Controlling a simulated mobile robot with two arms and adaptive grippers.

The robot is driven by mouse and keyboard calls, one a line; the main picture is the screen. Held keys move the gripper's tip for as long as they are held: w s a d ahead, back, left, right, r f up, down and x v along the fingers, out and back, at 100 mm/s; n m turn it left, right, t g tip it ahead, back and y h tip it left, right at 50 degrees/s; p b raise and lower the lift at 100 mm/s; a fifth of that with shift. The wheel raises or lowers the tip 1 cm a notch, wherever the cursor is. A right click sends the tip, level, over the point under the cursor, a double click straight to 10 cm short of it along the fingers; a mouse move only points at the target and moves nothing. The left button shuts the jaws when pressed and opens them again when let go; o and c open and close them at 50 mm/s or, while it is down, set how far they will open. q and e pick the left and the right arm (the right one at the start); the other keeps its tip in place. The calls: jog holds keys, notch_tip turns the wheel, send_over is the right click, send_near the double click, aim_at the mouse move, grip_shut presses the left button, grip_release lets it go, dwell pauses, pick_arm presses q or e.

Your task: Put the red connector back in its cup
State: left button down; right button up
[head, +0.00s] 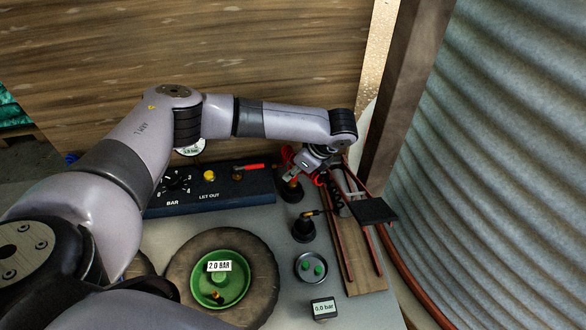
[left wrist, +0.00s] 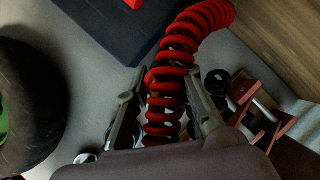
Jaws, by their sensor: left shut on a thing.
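My left gripper (head: 291,176) reaches in over the far end of the bench and is shut. In the left wrist view, a red coiled hose (left wrist: 182,50) runs between the fingers (left wrist: 167,74). The red connector at the hose's end is hidden behind the coils. The hose also shows as red loops beside the gripper in the head view (head: 319,180). A black cup (head: 291,194) stands just below the gripper, its top partly covered. My right gripper is not in view.
A dark blue panel (head: 236,193) with gauge dial, yellow button and red lever lies left of the cups. A wooden board (head: 355,262) with red rails stands right.

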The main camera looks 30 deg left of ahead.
pick_arm(q)
jog(key=shift+f, duration=0.9)
jog(key=shift+f, duration=0.65)
dwell(0.4)
jog(key=shift+f, duration=0.2)
dwell(0.5)
jog(key=c, duration=1.3)
grip_release()
jog(key=shift+o, duration=0.3)
jog(key=o, duration=0.5)
